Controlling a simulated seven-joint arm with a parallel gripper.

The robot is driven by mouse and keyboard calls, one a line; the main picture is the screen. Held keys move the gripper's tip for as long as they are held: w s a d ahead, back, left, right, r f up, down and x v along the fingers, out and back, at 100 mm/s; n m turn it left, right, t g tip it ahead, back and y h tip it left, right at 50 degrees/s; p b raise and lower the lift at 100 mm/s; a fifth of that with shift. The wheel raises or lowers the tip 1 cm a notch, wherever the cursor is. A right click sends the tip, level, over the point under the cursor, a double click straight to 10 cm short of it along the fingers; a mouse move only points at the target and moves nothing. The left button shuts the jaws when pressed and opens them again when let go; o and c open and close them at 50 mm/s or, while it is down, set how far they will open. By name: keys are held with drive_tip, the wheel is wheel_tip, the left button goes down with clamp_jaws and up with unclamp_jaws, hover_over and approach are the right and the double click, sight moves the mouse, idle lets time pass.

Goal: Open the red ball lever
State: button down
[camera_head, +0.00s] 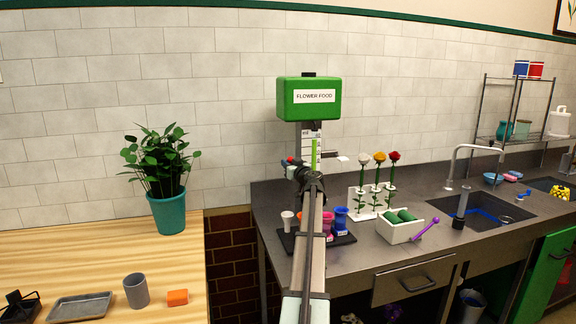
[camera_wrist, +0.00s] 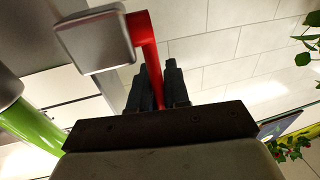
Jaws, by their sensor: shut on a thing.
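The red lever (camera_wrist: 146,38) runs down between the two dark fingers of my gripper (camera_wrist: 155,85) in the wrist view. My gripper is shut on it. A grey square block (camera_wrist: 95,40) sits beside the lever's upper end. In the head view my gripper (camera_head: 297,168) is at the left side of the dispenser's lower part, and a small red bit of the lever (camera_head: 291,159) shows there. The green dispenser (camera_head: 309,99) is labelled FLOWER FOOD. A green column (camera_head: 316,154) stands below it and shows at the left of the wrist view (camera_wrist: 32,128). My arm hides part of the dispenser's base.
Coloured cups (camera_head: 340,219) stand on a dark tray below the dispenser. A white rack (camera_head: 371,202) with three roses, a white box (camera_head: 400,228) and a purple scoop (camera_head: 425,230) are to the right. A potted plant (camera_head: 168,212) stands on the wooden table at left.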

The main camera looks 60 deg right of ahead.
drive_tip(key=shift+s+a+n+t+h, duration=0.4)
drive_tip(key=shift+t+h, duration=0.3)
drive_tip(key=shift+t, duration=0.4)
drive_tip(key=shift+s+a+f+n+t+h, duration=0.15)
drive_tip(key=shift+s+a+n+t+h, duration=0.15)
drive_tip(key=shift+t, duration=0.65)
drive_tip(key=shift+s+a+f+n+t+h, duration=0.1)
drive_tip(key=shift+s+a+n+t+h, duration=0.2)
drive_tip(key=shift+t, duration=0.65)
drive_tip(key=shift+s+a, duration=0.2)
drive_tip(key=c, duration=1.2)
unclamp_jaws()
drive_tip(key=s+a, duration=0.2)
drive_tip(key=s, duration=0.1)
drive_tip(key=s+a, duration=0.2)
drive_tip(key=s, duration=0.2)
drive_tip(key=s+a, duration=0.2)
drive_tip(key=s, duration=0.2)
drive_tip(key=shift+s+a+f, duration=0.1)
drive_tip(key=shift+a+f, duration=0.25)
drive_tip(key=shift+f, duration=0.05)
